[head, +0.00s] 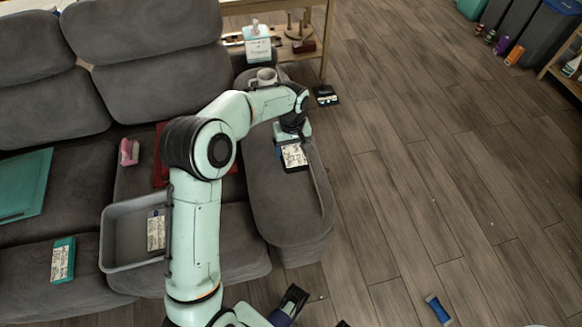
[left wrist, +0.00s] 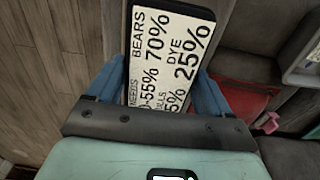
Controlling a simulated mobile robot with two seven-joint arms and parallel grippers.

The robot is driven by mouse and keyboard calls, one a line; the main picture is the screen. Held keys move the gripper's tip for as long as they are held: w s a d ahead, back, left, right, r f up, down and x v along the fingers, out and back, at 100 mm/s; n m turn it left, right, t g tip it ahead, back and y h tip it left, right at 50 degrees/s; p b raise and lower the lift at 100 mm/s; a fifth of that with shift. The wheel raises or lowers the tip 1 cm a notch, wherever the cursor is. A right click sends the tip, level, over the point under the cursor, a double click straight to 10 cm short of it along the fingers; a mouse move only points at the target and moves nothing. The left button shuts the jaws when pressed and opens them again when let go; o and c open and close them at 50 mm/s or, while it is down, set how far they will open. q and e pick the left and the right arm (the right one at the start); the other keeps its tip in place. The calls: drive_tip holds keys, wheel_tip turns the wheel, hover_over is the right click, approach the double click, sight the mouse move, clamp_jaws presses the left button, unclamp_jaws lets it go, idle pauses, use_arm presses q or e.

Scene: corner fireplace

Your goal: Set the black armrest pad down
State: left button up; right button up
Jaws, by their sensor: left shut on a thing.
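The black armrest pad (head: 295,156) is a dark, flat, rectangular piece with a large white printed label. It is at the right arm of the grey sofa, below my left gripper (head: 291,134). In the left wrist view, the pad (left wrist: 165,50) fills the space between the two blue fingers of my left gripper (left wrist: 155,85), which is shut on it. The label faces up in the head view. I cannot tell whether the pad touches the sofa arm (head: 290,215).
A grey mug (head: 263,78) stands farther back on the sofa arm. A grey bin (head: 115,240) holding a labelled dark item, a teal labelled box (head: 63,261) and a pink object (head: 129,152) are on the seats. A wooden side table (head: 322,40) stands behind. The floor at right is mostly open.

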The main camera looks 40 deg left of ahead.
use_arm(q)
wheel_tip(320, 180, down, 12)
drive_tip(key=shift+r+b, duration=0.1)
drive_tip(key=shift+b, duration=0.5)
drive_tip(key=o, duration=0.9)
drive_tip(key=shift+o, duration=0.2)
wheel_tip(320, 180, up, 12)
drive_tip(key=shift+p, duration=0.75)
